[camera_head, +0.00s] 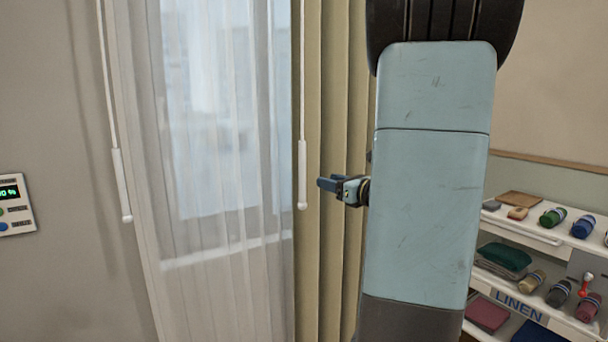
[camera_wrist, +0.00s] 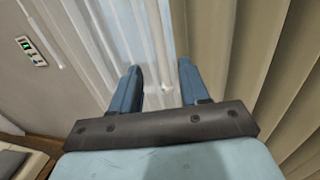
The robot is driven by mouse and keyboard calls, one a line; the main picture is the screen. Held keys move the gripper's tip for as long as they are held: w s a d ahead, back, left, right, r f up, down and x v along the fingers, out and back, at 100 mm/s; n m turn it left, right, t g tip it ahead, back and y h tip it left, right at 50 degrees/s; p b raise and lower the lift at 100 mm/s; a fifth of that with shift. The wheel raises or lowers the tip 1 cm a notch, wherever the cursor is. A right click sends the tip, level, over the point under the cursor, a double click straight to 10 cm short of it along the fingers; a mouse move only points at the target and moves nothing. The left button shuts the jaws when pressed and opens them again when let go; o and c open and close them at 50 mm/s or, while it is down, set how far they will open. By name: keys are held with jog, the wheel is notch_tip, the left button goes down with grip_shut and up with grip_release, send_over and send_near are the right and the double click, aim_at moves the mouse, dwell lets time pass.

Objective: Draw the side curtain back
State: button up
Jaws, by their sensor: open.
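The beige pleated side curtain (camera_head: 334,100) hangs in the middle of the head view, partly behind my arm.
A second white wand (camera_head: 121,185) hangs left of the sheer curtain. A wall panel (camera_head: 15,206) with a green display is at far left. A linen shelf (camera_head: 540,240) with rolled and folded cloths stands to the right, beyond my arm.

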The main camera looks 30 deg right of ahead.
jog(key=x, duration=1.2)
jog(key=shift+w+a, duration=0.1)
grip_shut()
